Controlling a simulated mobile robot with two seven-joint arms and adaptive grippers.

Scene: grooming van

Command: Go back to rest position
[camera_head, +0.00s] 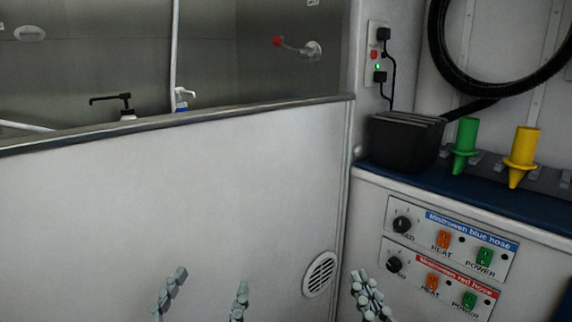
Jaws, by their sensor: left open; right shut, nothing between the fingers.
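My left gripper (208,288) shows at the bottom of the head view, left of centre. Its two fingers are spread apart with nothing between them, in front of the white tub panel (180,220). My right gripper (369,294) is at the bottom, right of centre. Its fingers are together and hold nothing. It is in view just left of the dryer control panels. Only the finger ends show; the rest of both arms is below the picture.
A white cabinet on the right carries the blue hose panel (450,239) and the red hose panel (438,278), with knobs and switches. On its blue top stand a black box (404,142), a green nozzle (465,144) and a yellow nozzle (522,154). A round vent (320,274) is low on the panel.

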